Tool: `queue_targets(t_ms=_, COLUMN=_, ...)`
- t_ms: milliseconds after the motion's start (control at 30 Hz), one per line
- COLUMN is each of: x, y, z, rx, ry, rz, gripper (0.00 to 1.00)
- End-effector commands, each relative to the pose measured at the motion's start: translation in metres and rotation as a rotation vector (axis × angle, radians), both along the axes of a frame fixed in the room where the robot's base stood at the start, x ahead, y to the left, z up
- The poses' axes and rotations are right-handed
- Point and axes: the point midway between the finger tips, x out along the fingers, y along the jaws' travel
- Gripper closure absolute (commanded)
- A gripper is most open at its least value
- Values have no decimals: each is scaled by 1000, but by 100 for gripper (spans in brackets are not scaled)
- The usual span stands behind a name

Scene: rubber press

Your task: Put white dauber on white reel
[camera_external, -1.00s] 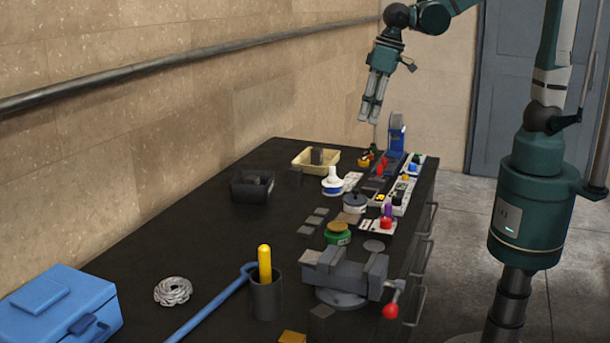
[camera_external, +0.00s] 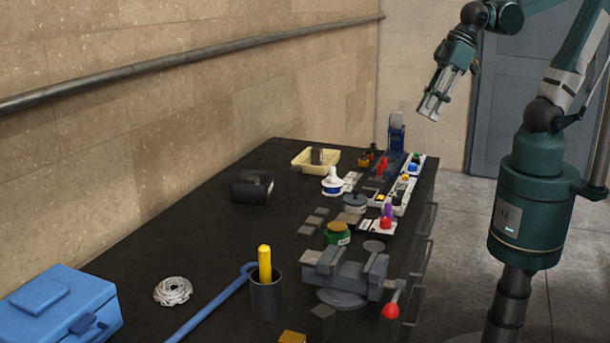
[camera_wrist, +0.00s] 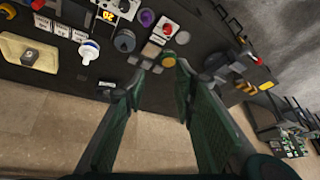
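A white piece with a pointed top and a blue band (camera_external: 332,182) stands upright on the dark bench, towards the far end. It also shows in the wrist view (camera_wrist: 89,50), at upper left. A pale, ring-shaped coil (camera_external: 173,291) lies on the bench near the blue box. I cannot tell for sure which pieces are the white dauber and the white reel. My gripper (camera_external: 432,108) is high above the bench's far right side, apart from everything. In the wrist view its fingers (camera_wrist: 160,72) are spread with nothing held between them.
A cream tray (camera_external: 300,165) and a black bin (camera_external: 236,188) stand at the far left. A vise (camera_external: 345,272), a cup with a yellow stick (camera_external: 268,300) and a blue box (camera_external: 60,305) are nearer. Small coloured pieces crowd the far right. The left-middle bench is clear.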

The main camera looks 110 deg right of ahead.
Motion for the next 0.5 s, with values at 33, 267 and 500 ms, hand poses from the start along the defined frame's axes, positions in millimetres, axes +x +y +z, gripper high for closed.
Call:
queue_targets(t_ms=33, x=-7, y=7, z=-1, rx=-6, ry=-11, rz=23, gripper=73)
queue_targets(t_ms=267, x=-33, y=32, z=-3, rx=-42, ry=-67, rz=126, gripper=73)
queue_targets(t_ms=500, x=-51, y=50, z=-6, rx=-71, ry=-114, rz=208, gripper=73)
